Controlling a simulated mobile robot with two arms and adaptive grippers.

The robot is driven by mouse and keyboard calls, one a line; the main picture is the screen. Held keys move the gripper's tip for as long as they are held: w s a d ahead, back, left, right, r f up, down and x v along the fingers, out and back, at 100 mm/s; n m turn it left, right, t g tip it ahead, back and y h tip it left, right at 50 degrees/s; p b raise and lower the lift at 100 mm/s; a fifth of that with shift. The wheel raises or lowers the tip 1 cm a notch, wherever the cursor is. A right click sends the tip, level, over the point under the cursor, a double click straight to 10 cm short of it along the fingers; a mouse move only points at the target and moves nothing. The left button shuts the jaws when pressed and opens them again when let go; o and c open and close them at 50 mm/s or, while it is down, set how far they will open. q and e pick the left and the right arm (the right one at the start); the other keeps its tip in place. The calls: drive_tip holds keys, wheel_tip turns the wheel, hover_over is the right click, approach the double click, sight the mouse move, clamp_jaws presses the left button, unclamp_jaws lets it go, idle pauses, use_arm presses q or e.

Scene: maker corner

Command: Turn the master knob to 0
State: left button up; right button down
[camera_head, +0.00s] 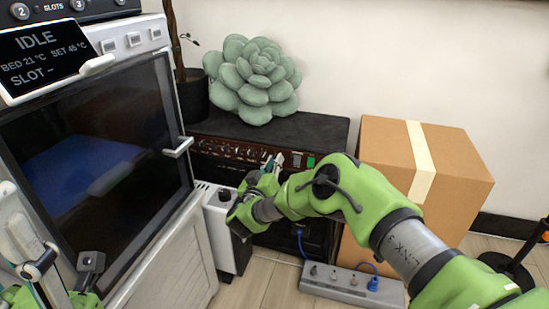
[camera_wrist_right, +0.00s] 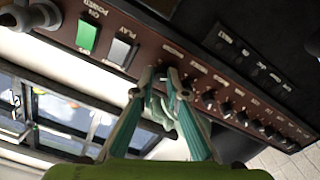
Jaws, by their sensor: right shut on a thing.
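The amplifier (camera_head: 320,131) is a dark box with a brown-red front panel and a row of small knobs. My right gripper (camera_head: 272,163) is at this panel, between the knobs and the switches. In the right wrist view its teal fingers (camera_wrist_right: 166,78) are closed together at the panel, at the end of the knob row nearest the play switch. The knob between the fingertips is hidden, and its pointer and label cannot be read. Green and grey parts that seem to be my left gripper (camera_head: 62,265) show at the lower left, away from the amplifier.
A green power switch (camera_wrist_right: 87,36) and a grey play switch (camera_wrist_right: 119,51) are beside the fingers. A succulent-shaped cushion (camera_head: 254,78) sits on the amplifier. A cardboard box (camera_head: 455,170) stands to the right. A printer (camera_head: 95,150) stands left. A power strip (camera_head: 350,285) lies on the floor.

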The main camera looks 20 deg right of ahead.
drive_tip(key=n+p, duration=0.1)
drive_tip(key=n, duration=0.5)
drive_tip(key=shift+n+p, duration=0.3)
drive_tip(key=shift+p, duration=0.1)
drive_tip(key=shift+f, duration=0.1)
idle(0.3)
drive_tip(key=c, duration=2)
unclamp_jaws()
drive_tip(key=v, duration=1.2)
